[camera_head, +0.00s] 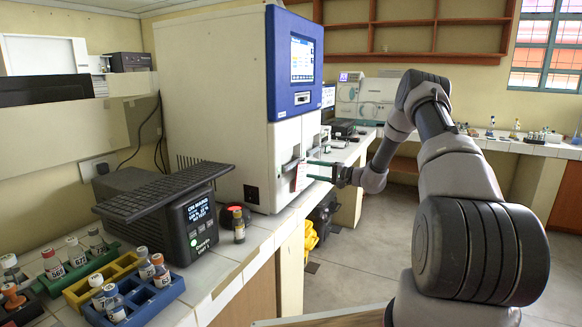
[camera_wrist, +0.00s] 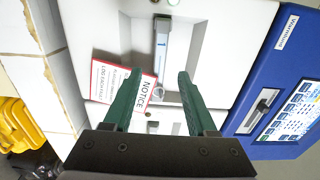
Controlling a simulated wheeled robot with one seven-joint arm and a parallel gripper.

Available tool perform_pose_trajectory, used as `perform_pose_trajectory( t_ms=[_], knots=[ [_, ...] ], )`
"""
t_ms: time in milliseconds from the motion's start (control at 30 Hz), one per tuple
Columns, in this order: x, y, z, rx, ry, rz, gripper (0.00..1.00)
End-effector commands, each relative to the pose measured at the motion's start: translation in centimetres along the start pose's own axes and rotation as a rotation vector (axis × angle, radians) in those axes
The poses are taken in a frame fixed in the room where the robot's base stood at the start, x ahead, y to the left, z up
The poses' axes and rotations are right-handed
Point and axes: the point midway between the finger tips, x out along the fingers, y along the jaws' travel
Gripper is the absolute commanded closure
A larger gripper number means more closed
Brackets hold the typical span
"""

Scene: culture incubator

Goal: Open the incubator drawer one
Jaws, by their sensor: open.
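The incubator (camera_head: 212,95) is a tall white cabinet with a blue screen panel (camera_head: 294,60) at its upper front. In the wrist view its white front (camera_wrist: 222,40) has a recess with a slim grey handle (camera_wrist: 161,45). The front looks closed. I cannot tell which drawer is number one. My gripper (camera_head: 309,170) has green fingers and is open in front of the lower front. In the wrist view the fingertips (camera_wrist: 160,72) lie either side of the handle's line, with nothing gripped. Contact cannot be told.
A red and white notice tag (camera_wrist: 110,80) hangs beside the handle, partly behind one finger. A black device (camera_head: 190,222) and coloured vial racks (camera_head: 152,300) stand on the white counter at left. A small bottle (camera_head: 238,225) stands near the incubator. The floor at right is clear.

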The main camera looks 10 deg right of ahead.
Motion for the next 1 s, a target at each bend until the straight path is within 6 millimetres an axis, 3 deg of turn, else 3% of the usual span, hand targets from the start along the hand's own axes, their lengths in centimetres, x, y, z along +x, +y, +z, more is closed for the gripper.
perform_pose_trajectory(
  t_ms=[300,500,667,933,967,1000],
  knots=[
    [5.9,0.0,0.3,0.000,-0.007,0.002,0.43],
    [8.8,0.0,0.2,0.000,-0.004,0.002,0.43],
    [9.9,0.0,0.2,0.000,-0.004,0.003,0.43],
    [10.0,0.0,0.2,0.001,-0.004,0.003,0.43],
    [10.0,0.0,0.2,0.001,-0.004,0.003,0.46],
    [10.0,0.0,0.2,0.001,-0.004,0.003,0.62]
  ],
)
